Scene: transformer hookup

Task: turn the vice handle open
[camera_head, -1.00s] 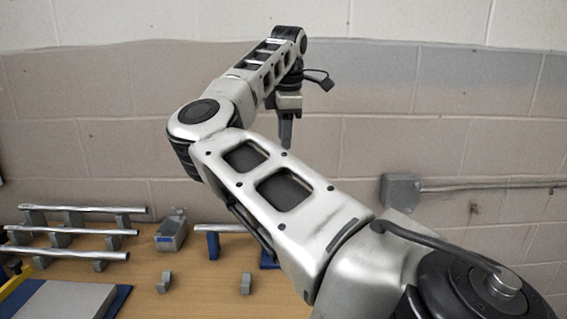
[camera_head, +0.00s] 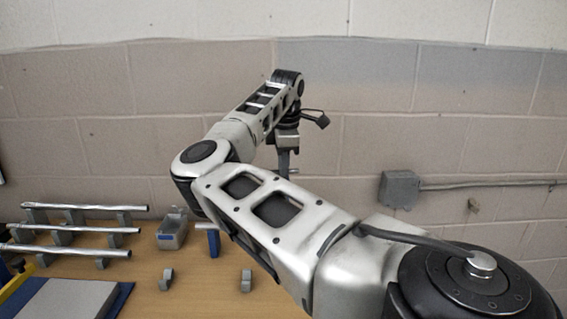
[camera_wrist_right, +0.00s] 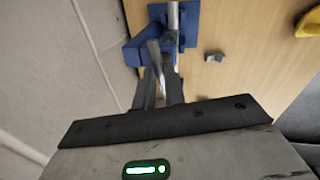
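In the right wrist view a blue vice (camera_wrist_right: 186,24) stands on the wooden table, with a silver bar (camera_wrist_right: 173,14) at its top. A grey rod-like handle (camera_wrist_right: 155,52) slants down from the vice toward my right gripper (camera_wrist_right: 160,78). The gripper's two dark fingers are a little apart, at the near end of the handle; whether they touch it I cannot tell. In the head view my right gripper (camera_head: 285,165) points down behind my arm. A blue vice part (camera_head: 213,243) shows left of my forearm; the rest is hidden. My left gripper is out of view.
Silver bars on grey stands (camera_head: 70,230) lie at the left. A grey bin (camera_head: 172,233) and small grey clips (camera_head: 246,281) are on the table (camera_head: 190,298). A wall box with conduit (camera_head: 399,188) is behind. A yellow object (camera_wrist_right: 309,22) lies right in the wrist view.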

